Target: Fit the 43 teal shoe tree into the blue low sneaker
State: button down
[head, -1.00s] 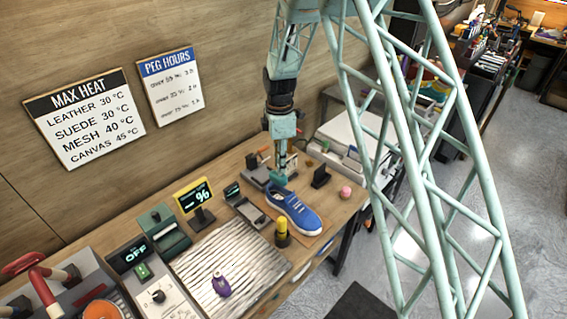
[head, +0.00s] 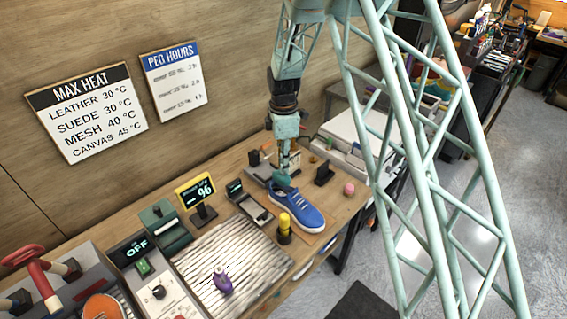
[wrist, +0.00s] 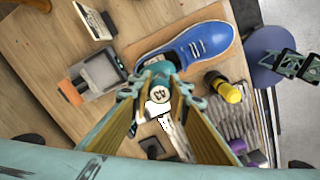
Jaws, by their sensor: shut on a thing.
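The blue low sneaker (head: 303,212) stands on a brown mat on the bench, its heel towards my gripper and its toe towards the front right. In the wrist view, the sneaker (wrist: 204,42) lies just beyond the fingertips with its white laces showing. My gripper (head: 284,172) is shut on the teal shoe tree (head: 281,183), above the sneaker's heel end. In the wrist view, my gripper (wrist: 156,92) holds the tree (wrist: 159,72), with the white label 43 facing the camera. The tree's teal end overlaps the sneaker's collar; I cannot tell whether it is inside the opening.
A yellow-capped bottle (head: 284,226) stands close beside the sneaker. A black block (head: 324,174) and a pink ball (head: 349,189) are behind it to the right. A grey tray device (head: 250,205) is to the left. A purple item (head: 222,283) lies on the striped mat (head: 245,248).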

jog(key=shift+f+b, duration=1.05)
jog(key=shift+f, duration=0.9)
jog(key=shift+f+b, duration=2.45)
jog(key=shift+f, duration=0.5)
dwell(3.1)
